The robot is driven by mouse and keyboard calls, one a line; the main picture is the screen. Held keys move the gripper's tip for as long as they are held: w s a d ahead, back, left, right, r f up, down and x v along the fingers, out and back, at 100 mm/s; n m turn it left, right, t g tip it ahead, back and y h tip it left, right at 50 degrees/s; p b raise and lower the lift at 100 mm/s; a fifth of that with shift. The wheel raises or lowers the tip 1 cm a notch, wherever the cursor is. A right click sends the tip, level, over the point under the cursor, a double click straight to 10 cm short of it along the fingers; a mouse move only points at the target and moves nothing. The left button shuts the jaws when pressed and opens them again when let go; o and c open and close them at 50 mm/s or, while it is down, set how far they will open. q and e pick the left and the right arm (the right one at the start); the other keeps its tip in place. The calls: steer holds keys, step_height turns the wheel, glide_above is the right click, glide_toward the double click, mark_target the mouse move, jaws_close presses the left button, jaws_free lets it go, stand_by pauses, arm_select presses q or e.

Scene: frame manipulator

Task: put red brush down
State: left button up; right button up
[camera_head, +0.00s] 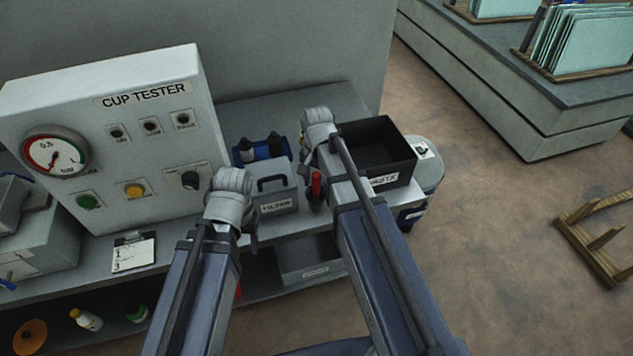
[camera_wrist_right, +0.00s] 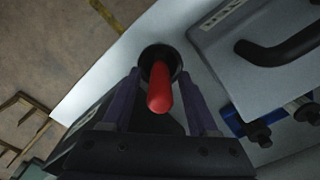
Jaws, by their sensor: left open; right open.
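The red brush (camera_wrist_right: 159,90) stands with its handle pointing up in a round black holder (camera_wrist_right: 152,52) on the bench in the right wrist view. Its lower end is hidden inside the holder. It also shows in the head view (camera_head: 316,184) beside the grey filter box. My right gripper (camera_wrist_right: 160,76) is open, with one finger on each side of the red handle and gaps visible beside it. My left gripper (camera_head: 252,231) is open and mostly hidden behind its wrist, in front of the filter box.
The grey filter box (camera_head: 275,192) with a black handle stands left of the brush. A black waste bin (camera_head: 392,165) stands to its right. The cup tester (camera_head: 140,150) fills the bench's left side, with a notepad (camera_head: 133,253) in front. Blue-based fittings (camera_head: 262,151) lie behind the filter box.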

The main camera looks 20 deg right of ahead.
step_height(320, 180, up, 12)
steer(key=p, duration=1.2)
steer(key=shift+r, duration=0.2)
arm_select(q)
step_height(320, 180, up, 12)
arm_select(e)
steer(key=s+a+n+h, duration=0.1)
steer(key=s+a+n, duration=0.9)
steer(key=s+n, duration=0.2)
steer(key=shift+s+a, duration=0.25)
steer(key=shift+s, duration=0.95)
arm_select(q)
step_height(320, 180, down, 9)
steer(key=b, duration=0.9)
steer(key=shift+f, duration=0.15)
steer(key=shift+o, duration=0.5)
steer(key=shift+r, duration=0.2)
arm_select(e)
step_height(320, 180, down, 9)
